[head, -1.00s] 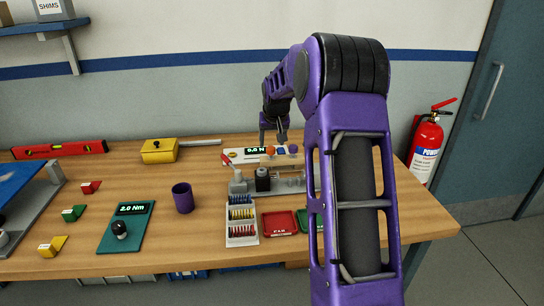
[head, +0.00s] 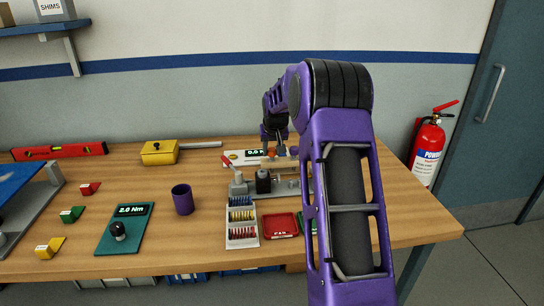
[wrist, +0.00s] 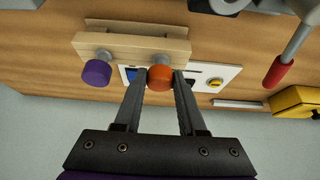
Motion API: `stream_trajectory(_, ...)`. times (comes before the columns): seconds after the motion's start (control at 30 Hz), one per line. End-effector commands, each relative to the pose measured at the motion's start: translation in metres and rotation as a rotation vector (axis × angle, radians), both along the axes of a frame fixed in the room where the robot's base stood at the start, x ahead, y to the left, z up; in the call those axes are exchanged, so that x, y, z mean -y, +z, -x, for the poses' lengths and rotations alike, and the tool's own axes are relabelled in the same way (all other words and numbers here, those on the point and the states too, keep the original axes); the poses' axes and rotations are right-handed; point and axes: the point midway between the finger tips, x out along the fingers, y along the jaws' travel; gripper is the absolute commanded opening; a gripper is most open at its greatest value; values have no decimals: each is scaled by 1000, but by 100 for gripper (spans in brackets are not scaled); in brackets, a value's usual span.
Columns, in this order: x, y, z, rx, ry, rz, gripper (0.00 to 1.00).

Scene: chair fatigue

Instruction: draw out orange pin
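The orange pin (wrist: 159,78) has a round head standing out from a pale wooden block (wrist: 130,44) in the wrist view. A purple-headed pin (wrist: 96,72) stands out of the same block to its left. My gripper (wrist: 160,77) has one finger on each side of the orange head. I see no clear gap between fingers and head, but cannot tell whether they press on it. In the head view my gripper (head: 277,146) is at the block, and the orange head is mostly hidden there.
A white panel (wrist: 222,74) with a display lies beside the block. A red-handled lever (head: 227,161), a bit rack (head: 242,240) and a red tray (head: 281,226) stand close by. A purple cup (head: 182,199) and a yellow box (head: 159,152) are farther left. Bare bench lies between.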

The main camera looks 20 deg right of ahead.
Motion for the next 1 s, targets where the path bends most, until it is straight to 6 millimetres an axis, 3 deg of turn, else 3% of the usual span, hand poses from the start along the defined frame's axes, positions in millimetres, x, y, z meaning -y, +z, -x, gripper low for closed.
stream_trajectory(0.03, 0, 0, 0, 0, 0, 0, 24)
stream_trajectory(0.17, 0, 0, 0, 0, 0, 0, 0)
stream_trajectory(1.0, 0, 23, 0, 0, 0, 0, 0)
